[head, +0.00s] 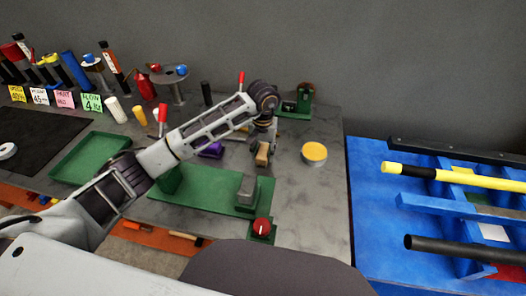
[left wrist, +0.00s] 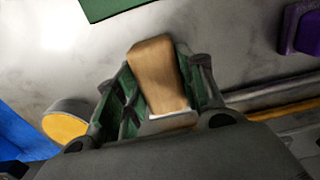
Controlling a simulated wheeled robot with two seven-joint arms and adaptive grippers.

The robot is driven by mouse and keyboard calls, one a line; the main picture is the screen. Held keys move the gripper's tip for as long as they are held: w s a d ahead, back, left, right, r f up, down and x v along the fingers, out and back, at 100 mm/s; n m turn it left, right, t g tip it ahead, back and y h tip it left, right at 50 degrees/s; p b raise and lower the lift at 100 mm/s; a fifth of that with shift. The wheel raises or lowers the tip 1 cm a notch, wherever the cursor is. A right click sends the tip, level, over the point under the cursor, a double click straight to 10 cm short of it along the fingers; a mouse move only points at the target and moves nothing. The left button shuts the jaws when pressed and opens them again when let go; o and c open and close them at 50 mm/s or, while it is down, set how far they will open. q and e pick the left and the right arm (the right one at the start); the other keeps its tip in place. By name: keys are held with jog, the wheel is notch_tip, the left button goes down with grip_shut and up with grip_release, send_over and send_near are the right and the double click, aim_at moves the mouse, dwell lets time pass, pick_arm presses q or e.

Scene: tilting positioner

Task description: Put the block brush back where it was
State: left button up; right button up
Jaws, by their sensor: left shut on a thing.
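The block brush, a tan wooden block (head: 262,157), is held in my left gripper (head: 264,146) above the grey bench, to the left of a round tin with a yellow top. In the left wrist view the wooden block (left wrist: 153,68) sits between the two green-and-grey fingers, with a pale strip at its near end. The gripper is shut on it. I cannot tell how high the brush is above the bench. My right gripper is not in view.
The yellow-topped tin (head: 314,153) stands right of the brush. A green fixture plate (head: 215,192) with a grey block (head: 246,190) and a red knob (head: 262,226) lie nearer. A purple item (head: 211,149) is left. Bare bench shows right of the plate.

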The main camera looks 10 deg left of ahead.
aim_at(263, 150)
pick_arm(q)
jog(key=shift+f, duration=0.1)
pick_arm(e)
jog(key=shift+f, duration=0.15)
pick_arm(q)
jog(key=o, duration=1)
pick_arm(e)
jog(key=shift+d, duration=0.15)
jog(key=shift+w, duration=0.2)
pick_arm(q)
notch_tip(263, 150, up, 10)
jog(key=shift+f+b, duration=0.25)
jog(key=shift+b, duration=0.2)
notch_tip(263, 150, up, 3)
jog(key=shift+f, duration=0.15)
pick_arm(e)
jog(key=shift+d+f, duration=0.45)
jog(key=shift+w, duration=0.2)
